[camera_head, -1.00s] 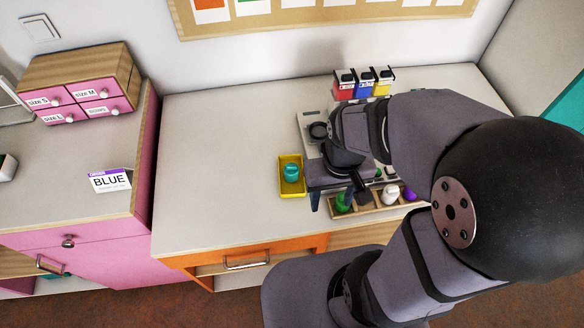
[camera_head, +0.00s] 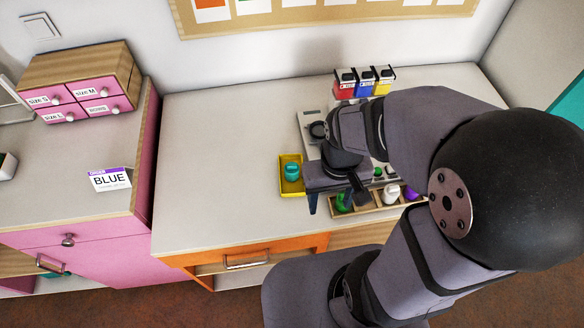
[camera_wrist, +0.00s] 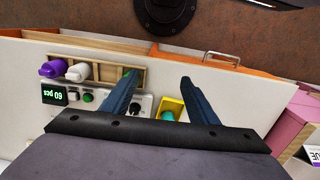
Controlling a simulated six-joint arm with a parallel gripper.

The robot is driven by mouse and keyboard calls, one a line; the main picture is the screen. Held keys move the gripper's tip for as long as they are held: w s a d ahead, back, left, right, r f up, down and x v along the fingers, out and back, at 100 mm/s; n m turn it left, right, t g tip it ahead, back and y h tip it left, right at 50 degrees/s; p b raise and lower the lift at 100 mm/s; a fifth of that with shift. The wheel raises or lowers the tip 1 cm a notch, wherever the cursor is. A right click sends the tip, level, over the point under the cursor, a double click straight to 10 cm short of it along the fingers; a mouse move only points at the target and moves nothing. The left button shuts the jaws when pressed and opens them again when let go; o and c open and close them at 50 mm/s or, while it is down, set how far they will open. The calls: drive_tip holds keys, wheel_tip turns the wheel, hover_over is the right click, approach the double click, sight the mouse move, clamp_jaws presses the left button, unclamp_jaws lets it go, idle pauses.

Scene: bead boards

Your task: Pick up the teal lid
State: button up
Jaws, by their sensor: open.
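The teal lid (camera_head: 291,171) sits in a small yellow tray (camera_head: 292,193) on the white worktop, just left of my gripper. In the wrist view the teal lid (camera_wrist: 168,116) shows between my fingers, low in the yellow tray (camera_wrist: 172,103), partly hidden by my gripper's body. My gripper (camera_head: 335,205) is open and empty, above the worktop beside the tray. In the wrist view its two dark blue fingers (camera_wrist: 158,82) stand wide apart.
A wooden rack (camera_head: 377,208) holds a green, a white (camera_head: 391,193) and a purple (camera_head: 411,193) bottle. A machine with a display (camera_wrist: 55,95) stands behind it. Red, blue and yellow bins (camera_head: 364,83) stand at the back. The worktop (camera_head: 215,160) left of the tray is clear.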

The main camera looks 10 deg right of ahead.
wheel_tip(320, 180, down, 3)
drive_tip(key=s+g, duration=0.1)
drive_tip(key=s, duration=0.1)
drive_tip(key=m+t+b, duration=0.1)
hover_over(292, 163)
drive_tip(key=shift+w+r, duration=0.1)
drive_tip(key=shift+w, duration=0.05)
drive_tip(key=shift+s+f+p, duration=0.2)
drive_tip(key=shift+f+p, duration=1.05)
drive_tip(key=shift+f, duration=2.4)
drive_tip(key=c, duration=1.1)
